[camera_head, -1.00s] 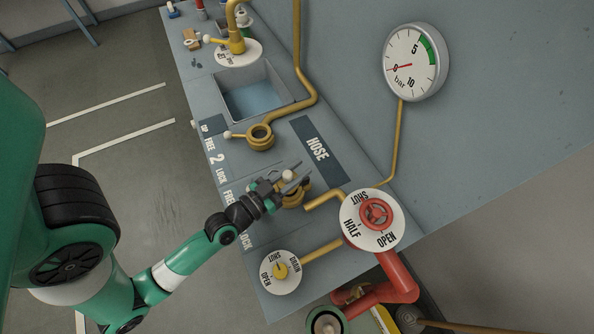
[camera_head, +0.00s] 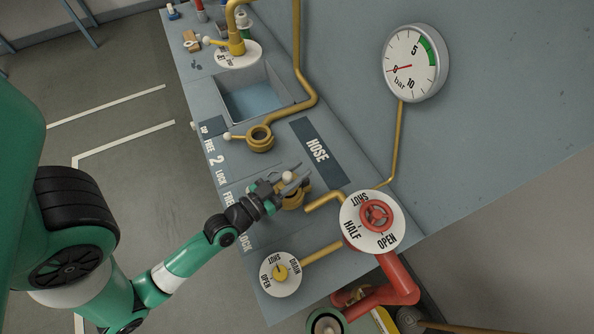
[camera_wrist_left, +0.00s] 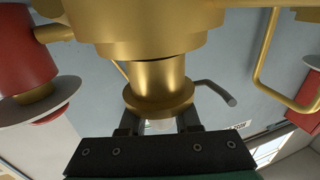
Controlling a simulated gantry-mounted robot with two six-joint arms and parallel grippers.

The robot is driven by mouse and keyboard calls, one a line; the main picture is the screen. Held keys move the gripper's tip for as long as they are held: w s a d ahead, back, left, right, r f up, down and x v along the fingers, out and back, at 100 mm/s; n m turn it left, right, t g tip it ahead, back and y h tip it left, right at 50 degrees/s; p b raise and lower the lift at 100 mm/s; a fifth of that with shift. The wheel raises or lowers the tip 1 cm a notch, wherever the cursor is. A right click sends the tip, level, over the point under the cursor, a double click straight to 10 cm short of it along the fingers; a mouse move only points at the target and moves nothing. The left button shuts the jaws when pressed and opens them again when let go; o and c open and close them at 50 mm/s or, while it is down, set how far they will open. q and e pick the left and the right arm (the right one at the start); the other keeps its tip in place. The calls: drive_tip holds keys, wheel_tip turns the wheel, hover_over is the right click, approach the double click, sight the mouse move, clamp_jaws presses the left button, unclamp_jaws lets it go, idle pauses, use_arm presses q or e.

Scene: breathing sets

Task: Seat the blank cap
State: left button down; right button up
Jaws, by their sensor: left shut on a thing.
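The blank cap (camera_wrist_left: 158,90) is a brass piece with a narrow neck, a wide flange and a pale knob. My left gripper (camera_head: 290,177) is shut on the pale knob, between its two grey fingers. In the left wrist view, which looks upside down, the fingers (camera_wrist_left: 158,126) sit at the flange. The cap's neck meets a stepped brass coupling (camera_wrist_left: 150,25). In the head view this nearest coupling (camera_head: 293,198) is partly hidden by the fingers. I cannot tell how deep the neck sits. My right gripper is not in view.
A second brass ring coupling (camera_head: 260,139) with a white-ended lever stands beyond, near the sink (camera_head: 255,97). A red handwheel (camera_head: 376,214) on a white dial stands to the right, with a yellow drain knob (camera_head: 280,272) in front. The gauge (camera_head: 413,62) reads near zero.

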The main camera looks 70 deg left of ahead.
use_arm(q)
drive_tip(key=shift+f+b, duration=0.3)
drive_tip(key=shift+b, duration=0.05)
drive_tip(key=shift+r, duration=0.1)
drive_tip(key=shift+r+p, duration=0.25)
drive_tip(key=shift+p, duration=0.1)
idle(0.5)
